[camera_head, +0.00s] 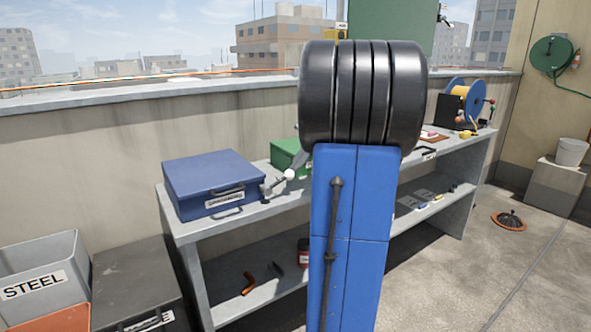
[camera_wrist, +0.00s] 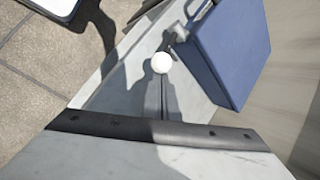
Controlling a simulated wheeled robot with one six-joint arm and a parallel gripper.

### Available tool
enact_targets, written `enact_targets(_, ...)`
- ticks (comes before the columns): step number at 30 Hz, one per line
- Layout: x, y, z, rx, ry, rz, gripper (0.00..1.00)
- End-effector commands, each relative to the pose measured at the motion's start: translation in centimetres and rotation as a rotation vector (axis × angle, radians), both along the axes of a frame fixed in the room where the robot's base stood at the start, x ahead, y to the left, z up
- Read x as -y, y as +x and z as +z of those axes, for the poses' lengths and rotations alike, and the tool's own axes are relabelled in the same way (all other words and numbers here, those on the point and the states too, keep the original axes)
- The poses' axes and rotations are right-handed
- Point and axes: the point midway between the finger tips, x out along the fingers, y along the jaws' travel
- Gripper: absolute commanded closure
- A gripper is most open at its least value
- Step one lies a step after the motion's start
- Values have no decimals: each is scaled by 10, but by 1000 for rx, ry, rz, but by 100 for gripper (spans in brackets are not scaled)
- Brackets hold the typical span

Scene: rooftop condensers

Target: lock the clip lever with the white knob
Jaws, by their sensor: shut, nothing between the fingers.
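The white knob (camera_head: 289,174) is on the end of a short grey lever (camera_head: 277,183), tilted up to the right. The lever's dark clip base (camera_head: 266,193) is at the bench's front edge, beside the right side of a closed blue box (camera_head: 213,183). In the wrist view the white knob (camera_wrist: 160,63) is near the middle, with the blue box (camera_wrist: 230,50) to its right. My gripper (camera_wrist: 162,78) is shut and empty, its narrow dark fingers pointing at the knob. I cannot tell whether the tips touch it. My arm hides most of the gripper in the head view.
A green case (camera_head: 285,152) stands behind the knob on the grey bench (camera_head: 185,232). A cable reel (camera_head: 467,97) is at the bench's right end. A grey STEEL bin (camera_head: 40,275) and a dark box (camera_head: 135,285) stand at left. Floor at right is mostly clear.

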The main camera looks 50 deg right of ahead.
Motion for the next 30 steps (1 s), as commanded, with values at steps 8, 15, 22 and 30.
enact_targets(8,-4,1,8,-13,-65,3,100)
enact_targets(15,-14,3,24,-46,-211,5,100)
enact_targets(22,-27,6,39,-89,-385,6,100)
enact_targets(30,-42,10,52,-131,-563,5,100)
